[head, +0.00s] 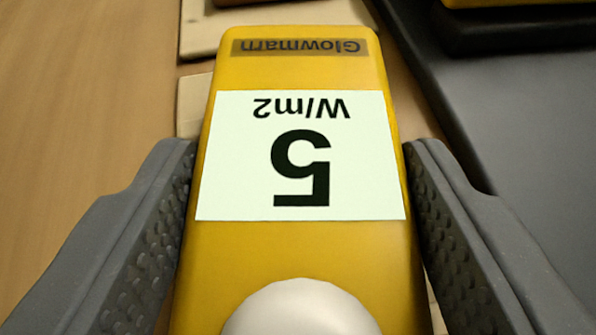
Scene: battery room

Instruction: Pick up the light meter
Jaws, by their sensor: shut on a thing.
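The light meter (295,240) is a yellow handheld body in the middle of the head view, seen upside down. Its pale screen (240,170) reads "5" and "W/m2", with a "Glowmarn" label (300,47) at the far end. A white dome (300,312) sits at its near end, cut off by the bottom edge. My gripper (300,190) has one grey ridged finger on each long side of the meter and is shut on it. The meter's underside is hidden, so I cannot tell whether it is clear of the surface.
A wooden surface (70,110) lies at the left, mostly bare. Pale flat pieces (197,28) lie beyond and under the meter's far end. A dark grey flat thing (500,120) lies close on the right, with a black and yellow object (515,22) at the top right.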

